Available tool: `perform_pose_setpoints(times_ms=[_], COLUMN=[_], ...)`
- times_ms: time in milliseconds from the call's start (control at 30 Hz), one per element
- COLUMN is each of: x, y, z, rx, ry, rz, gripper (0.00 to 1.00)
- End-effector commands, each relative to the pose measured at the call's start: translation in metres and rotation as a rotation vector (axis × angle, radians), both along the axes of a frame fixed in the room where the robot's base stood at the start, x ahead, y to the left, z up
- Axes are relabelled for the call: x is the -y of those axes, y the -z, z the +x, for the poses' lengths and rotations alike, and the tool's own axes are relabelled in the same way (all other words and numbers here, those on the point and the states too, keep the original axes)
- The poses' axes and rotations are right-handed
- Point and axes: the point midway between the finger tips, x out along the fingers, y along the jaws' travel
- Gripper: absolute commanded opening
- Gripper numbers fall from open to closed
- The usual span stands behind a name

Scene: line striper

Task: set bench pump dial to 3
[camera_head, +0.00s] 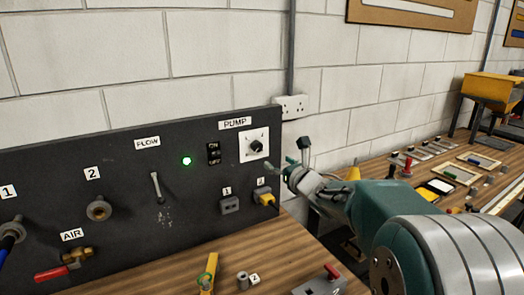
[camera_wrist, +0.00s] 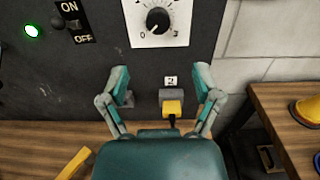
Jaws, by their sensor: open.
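The pump dial is a round black knob (camera_wrist: 157,20) on a white plate with scale marks, 0 at lower left and 3 at lower right. It also shows under the PUMP label in the head view (camera_head: 256,146). A small pale mark shows on the knob's lower left in the wrist view, toward the 0; its exact setting is hard to read. My gripper (camera_wrist: 161,74) is open and empty, with its fingers spread below the dial plate in the wrist view. In the head view my gripper (camera_head: 297,157) is right of the dial, apart from it.
A yellow plug (camera_wrist: 172,107) sits in socket 2 below the dial, between my fingers in the wrist view. An ON/OFF switch (camera_head: 214,153) and lit green lamp (camera_head: 187,161) are left of the dial. A wooden bench (camera_head: 190,262) lies below, with small items on it.

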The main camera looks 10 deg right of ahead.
Motion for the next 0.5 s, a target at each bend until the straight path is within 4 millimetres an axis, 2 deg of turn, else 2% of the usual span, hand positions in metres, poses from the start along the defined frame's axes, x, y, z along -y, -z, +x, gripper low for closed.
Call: perform_pose_setpoints(times_ms=[500], x=[-0.019], y=[0.001], z=[0.082], rx=[-0.002], ry=[0.002], rz=[0.011], gripper=[0.82])
